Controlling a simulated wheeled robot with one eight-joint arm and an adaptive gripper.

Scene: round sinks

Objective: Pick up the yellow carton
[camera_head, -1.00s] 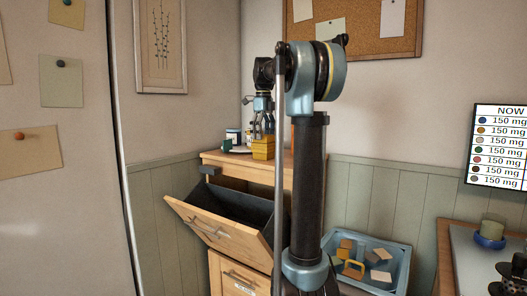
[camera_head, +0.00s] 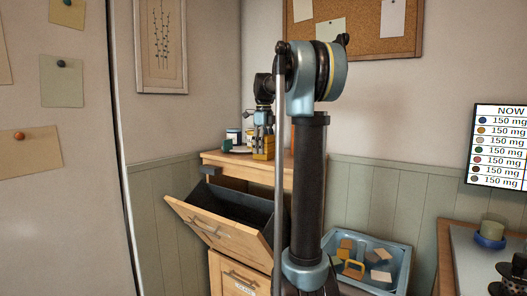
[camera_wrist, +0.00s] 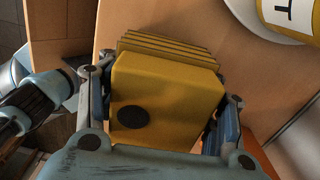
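The yellow carton (camera_head: 262,154) stands on the wooden cabinet top, near its front edge. In the wrist view the carton (camera_wrist: 165,85) fills the middle, with a ridged top end and a dark round spot on its near face. My gripper (camera_head: 263,146) is lowered over it from above. Its fingers (camera_wrist: 166,92) lie on either side of the carton, close to its sides, with a narrow gap seeming to show at the right. The fingers look open around it; contact is hard to make out.
Behind the carton, a white plate (camera_head: 238,150) holds a white jar (camera_head: 234,135) and a green item (camera_head: 227,145). Below, the cabinet's tilted bin (camera_head: 215,225) hangs open. A blue crate of blocks (camera_head: 400,262) is at right.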

